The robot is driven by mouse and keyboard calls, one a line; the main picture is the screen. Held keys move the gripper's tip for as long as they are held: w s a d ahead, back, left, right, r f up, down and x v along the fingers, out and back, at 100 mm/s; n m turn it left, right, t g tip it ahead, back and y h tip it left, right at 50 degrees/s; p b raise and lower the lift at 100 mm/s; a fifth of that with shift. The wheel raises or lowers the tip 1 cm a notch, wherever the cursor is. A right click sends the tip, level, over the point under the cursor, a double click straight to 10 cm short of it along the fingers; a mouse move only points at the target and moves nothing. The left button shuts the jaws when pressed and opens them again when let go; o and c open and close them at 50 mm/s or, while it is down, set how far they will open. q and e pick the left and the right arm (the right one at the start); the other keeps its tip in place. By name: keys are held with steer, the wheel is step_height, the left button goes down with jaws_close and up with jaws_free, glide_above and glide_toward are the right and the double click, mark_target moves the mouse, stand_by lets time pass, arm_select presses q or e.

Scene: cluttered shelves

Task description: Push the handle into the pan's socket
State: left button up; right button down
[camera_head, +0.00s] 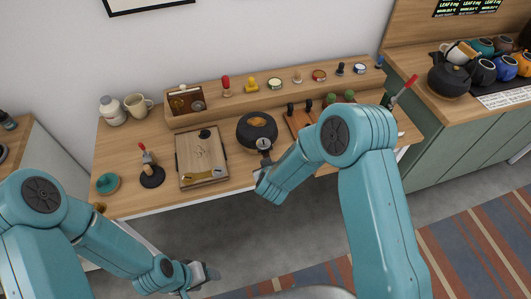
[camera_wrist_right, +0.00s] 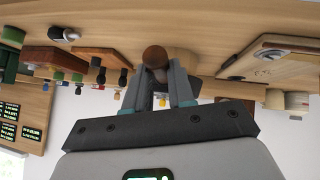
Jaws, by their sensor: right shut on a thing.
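The dark round pan (camera_head: 257,126) with a brownish inside sits near the middle of the wooden table. My right gripper (camera_head: 264,152) is at the pan's near side. In the right wrist view, my right gripper (camera_wrist_right: 159,84) is shut on a brown, round-ended handle (camera_wrist_right: 154,56), seen nearly end-on. The pan's socket is hidden, and I cannot tell whether the handle touches it. My left gripper (camera_head: 206,275) is low in front of the table, away from the pan; its jaws are too small to read.
A wooden board (camera_head: 202,158) lies left of the pan, and a wooden block with dark knobs (camera_head: 299,121) lies right. A raised back shelf (camera_head: 240,100) carries small stamps and tins. A red-handled tool (camera_head: 150,170) stands at left. Black teapots (camera_head: 449,78) stand on the right cabinet.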

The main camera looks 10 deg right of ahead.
steer(key=shift+w, duration=0.1)
stand_by(0.7)
steer(key=c, duration=0.9)
jaws_free()
steer(key=shift+r, duration=0.1)
steer(key=v, duration=1.6)
steer(key=s+d+f+m+g+b, duration=0.1)
steer(key=s+d+f+g, duration=0.2)
steer(key=f, duration=0.4)
steer(key=s+d+f+g, duration=0.1)
steer(key=s+d+f, duration=0.2)
steer(key=d+f, duration=0.35)
steer(key=s+a+f+m+g+y, duration=0.1)
steer(key=s+a+f+y, duration=0.1)
steer(key=s, duration=0.1)
steer(key=s+a+f+m+g+y, duration=0.1)
steer(key=s+a+f+g+y, duration=0.1)
steer(key=s+a, duration=0.1)
steer(key=s+a+f+g+y, duration=0.1)
steer(key=s+a+f, duration=0.1)
steer(key=s+a, duration=0.1)
steer(key=shift+s+f+m+y, duration=0.2)
steer(key=shift+s+m+y, duration=0.2)
steer(key=shift+s, duration=0.2)
